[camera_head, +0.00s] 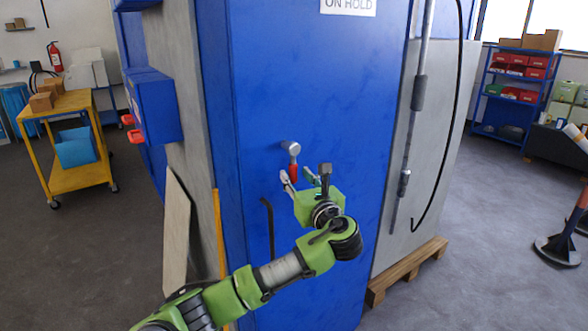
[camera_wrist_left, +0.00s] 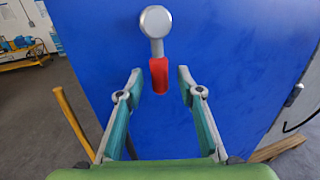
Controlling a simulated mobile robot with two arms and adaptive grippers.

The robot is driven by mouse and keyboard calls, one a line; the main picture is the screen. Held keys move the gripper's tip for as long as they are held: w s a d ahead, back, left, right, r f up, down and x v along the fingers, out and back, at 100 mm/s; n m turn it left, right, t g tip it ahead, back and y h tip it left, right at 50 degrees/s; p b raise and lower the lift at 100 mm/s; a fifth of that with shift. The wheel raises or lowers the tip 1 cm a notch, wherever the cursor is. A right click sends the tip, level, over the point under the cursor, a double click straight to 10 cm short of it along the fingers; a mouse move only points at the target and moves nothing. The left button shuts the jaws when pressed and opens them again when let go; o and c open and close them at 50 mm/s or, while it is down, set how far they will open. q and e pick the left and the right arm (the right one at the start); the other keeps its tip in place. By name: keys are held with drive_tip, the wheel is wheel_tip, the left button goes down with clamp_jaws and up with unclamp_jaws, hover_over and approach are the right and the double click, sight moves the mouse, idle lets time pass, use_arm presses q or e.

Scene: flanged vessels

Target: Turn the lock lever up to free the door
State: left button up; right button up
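The lock lever (camera_head: 292,160) is on the blue door (camera_head: 310,90). It has a round silver hub and a red grip that hangs straight down. In the left wrist view the lever (camera_wrist_left: 157,48) is at upper middle, with its red grip pointing down toward the gap between the fingers. My left gripper (camera_head: 304,176) is open just below and in front of the lever. In the left wrist view its fingers (camera_wrist_left: 158,82) stand apart on either side of the red grip's line, with no contact visible. My right gripper is not in view.
A black bent handle (camera_head: 268,225) sits on the door left of my arm. A grey panel with a vertical pipe (camera_head: 418,95) and hanging black cable is at right, above a wooden pallet (camera_head: 410,268). A yellow cart (camera_head: 75,175) stands at far left. Open floor lies on both sides.

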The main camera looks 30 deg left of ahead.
sight(294, 174)
use_arm(q)
drive_tip(key=shift+x, duration=1.15)
drive_tip(key=shift+w+a, duration=0.2)
drive_tip(key=shift+a, duration=0.1)
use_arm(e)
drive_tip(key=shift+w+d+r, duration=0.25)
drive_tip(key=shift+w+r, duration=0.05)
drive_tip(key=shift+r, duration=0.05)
use_arm(q)
drive_tip(key=shift+c, duration=0.3)
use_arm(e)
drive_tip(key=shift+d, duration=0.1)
use_arm(q)
clamp_jaws()
drive_tip(key=shift+a, duration=0.1)
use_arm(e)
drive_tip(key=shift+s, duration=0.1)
